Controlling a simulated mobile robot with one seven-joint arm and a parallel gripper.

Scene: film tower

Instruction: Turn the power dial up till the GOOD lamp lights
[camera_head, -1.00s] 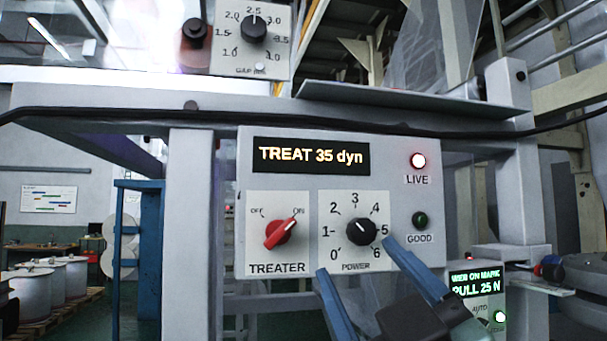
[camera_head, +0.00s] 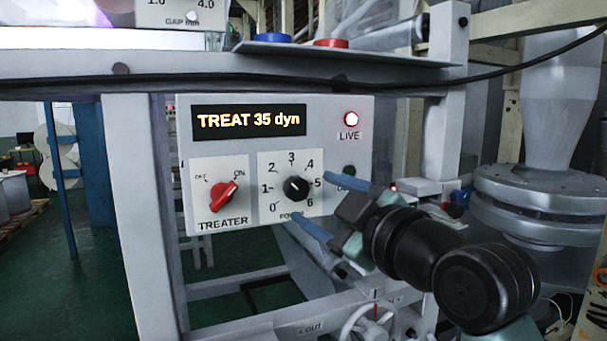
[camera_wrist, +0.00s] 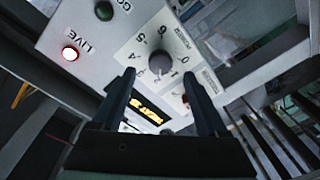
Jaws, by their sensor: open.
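The power dial (camera_head: 295,189) is a black knob on a white plate marked 0 to 6. Its white mark points up and left, roughly between 2 and 3. The GOOD lamp (camera_head: 349,171) is dark green and unlit, its label partly covered by my finger. The display (camera_head: 249,121) reads TREAT 35 dyn. My gripper (camera_head: 304,196) is open, its blue fingers in front of the dial's right and lower side. In the wrist view the dial (camera_wrist: 160,63) shows between and just past the fingertips; contact cannot be told.
The LIVE lamp (camera_head: 351,119) glows red. The red TREATER switch (camera_head: 223,197) points to ON, left of the dial. A black cable (camera_head: 200,82) crosses above the panel. A shelf (camera_head: 345,54) with blue and red buttons juts out higher up. A handwheel (camera_head: 366,325) stands below.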

